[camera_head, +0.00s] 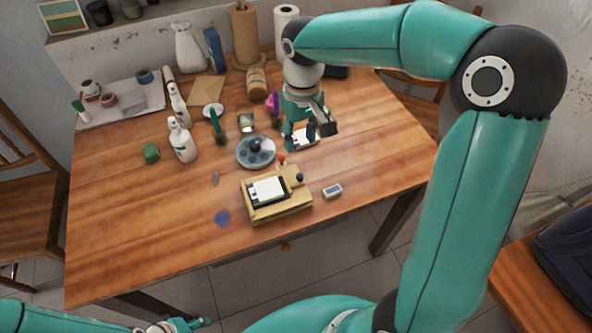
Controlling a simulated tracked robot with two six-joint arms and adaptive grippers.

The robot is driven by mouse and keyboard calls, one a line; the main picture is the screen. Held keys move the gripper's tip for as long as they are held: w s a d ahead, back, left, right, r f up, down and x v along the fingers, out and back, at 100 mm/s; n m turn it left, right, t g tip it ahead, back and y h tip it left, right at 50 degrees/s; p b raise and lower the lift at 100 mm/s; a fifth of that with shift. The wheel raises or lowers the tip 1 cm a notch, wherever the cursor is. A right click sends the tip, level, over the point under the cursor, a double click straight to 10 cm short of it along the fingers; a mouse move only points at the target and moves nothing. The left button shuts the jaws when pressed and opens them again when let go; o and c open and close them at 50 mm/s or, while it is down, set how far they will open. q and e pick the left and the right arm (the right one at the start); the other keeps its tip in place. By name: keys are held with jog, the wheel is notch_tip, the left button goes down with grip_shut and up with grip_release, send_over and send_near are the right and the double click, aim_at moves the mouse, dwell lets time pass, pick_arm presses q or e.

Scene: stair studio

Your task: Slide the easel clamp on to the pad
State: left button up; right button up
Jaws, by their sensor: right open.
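A small wooden easel box (280,210) sits near the front middle of the table. A white pad (267,190) in a dark frame lies on it. A red knob (281,160) and a dark blue knob (299,178) stand at its back and right side. I cannot tell which part is the clamp. My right gripper (308,136) is open above the table, behind and right of the easel, apart from it. A white item (304,138) shows by its fingers; I cannot tell whether they touch. My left gripper (190,324) is low at the bottom edge, off the table.
A round blue-grey dish (256,152) with a dark knob stands just behind the easel. A small white-blue block (332,191) lies right of the easel. The front left table is mostly clear.

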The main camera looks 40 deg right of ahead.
aim_at(299, 174)
notch_tip(299, 174, down, 13)
jog(key=shift+s+f, duration=0.1)
dwell(0.4)
grip_shut()
jog(key=shift+a, duration=0.1)
